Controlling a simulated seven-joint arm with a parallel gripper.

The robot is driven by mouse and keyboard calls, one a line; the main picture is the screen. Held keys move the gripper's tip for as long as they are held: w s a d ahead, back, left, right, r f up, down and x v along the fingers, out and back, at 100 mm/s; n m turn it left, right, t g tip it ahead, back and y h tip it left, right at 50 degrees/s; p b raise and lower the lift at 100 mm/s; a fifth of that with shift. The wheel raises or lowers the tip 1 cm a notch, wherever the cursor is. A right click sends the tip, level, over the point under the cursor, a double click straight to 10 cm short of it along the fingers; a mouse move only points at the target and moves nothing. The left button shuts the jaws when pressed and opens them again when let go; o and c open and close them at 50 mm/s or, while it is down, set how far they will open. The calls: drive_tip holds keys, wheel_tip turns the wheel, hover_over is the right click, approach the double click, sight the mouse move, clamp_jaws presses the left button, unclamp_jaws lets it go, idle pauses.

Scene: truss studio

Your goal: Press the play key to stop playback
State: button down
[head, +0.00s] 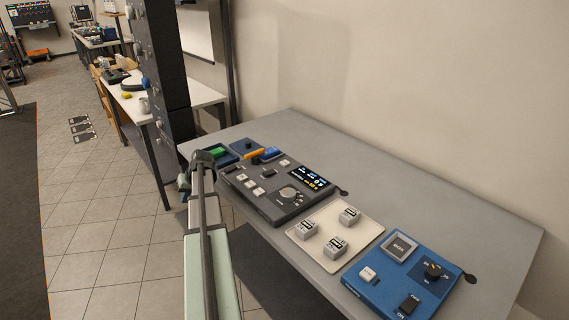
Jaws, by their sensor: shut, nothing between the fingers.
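A dark control deck (270,212) lies on the grey table, with a lit screen (312,179), a round silver dial (290,194) and several small pale and dark keys. A group of pale keys (254,187) sits on its left part, and another pale key (285,163) sits near its back edge. The key markings are too small to read, so I cannot tell which one is the play key or whether any is pressed. My arm rises at the left front of the deck. I cannot make out my gripper or its fingertips.
A cream tray (360,242) with three pale blocks lies right of the deck. A blue panel (385,294) with a switch, knob and buttons is at the front right. Small blue trays (242,149) lie behind the deck. The grey table (440,205) is bare toward the wall.

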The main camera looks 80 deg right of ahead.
drive_tip(key=s+d+r+h, duration=0.1)
drive_tip(key=s+d+r, duration=0.2)
drive_tip(key=s+r, duration=0.1)
drive_tip(key=s+d+r+m+h, duration=0.1)
drive_tip(key=s+d+r, duration=0.3)
drive_tip(key=s+r, duration=0.1)
drive_tip(key=s+d+r, duration=0.4)
drive_tip(key=s+r, duration=0.1)
drive_tip(key=s, duration=0.1)
drive_tip(key=shift+s+d+r+m+t+h, duration=0.1)
drive_tip(key=shift+s+d+m+t+h, duration=0.1)
drive_tip(key=shift+m+t+h, duration=0.2)
drive_tip(key=s+d+r+m+h, duration=0.1)
drive_tip(key=s+r, duration=0.2)
drive_tip(key=s, duration=0.3)
drive_tip(key=s+d+r+m, duration=0.1)
drive_tip(key=s+d+r, duration=0.15)
drive_tip(key=s, duration=0.35)
wheel_tip(320, 180, up, 2)
drive_tip(key=m+h, duration=0.1)
hover_over(287, 163)
drive_tip(key=shift+f, duration=0.15)
drive_tip(key=shift+f, duration=4.25)
drive_tip(key=shift+f, duration=0.15)
drive_tip(key=shift+f, duration=0.3)
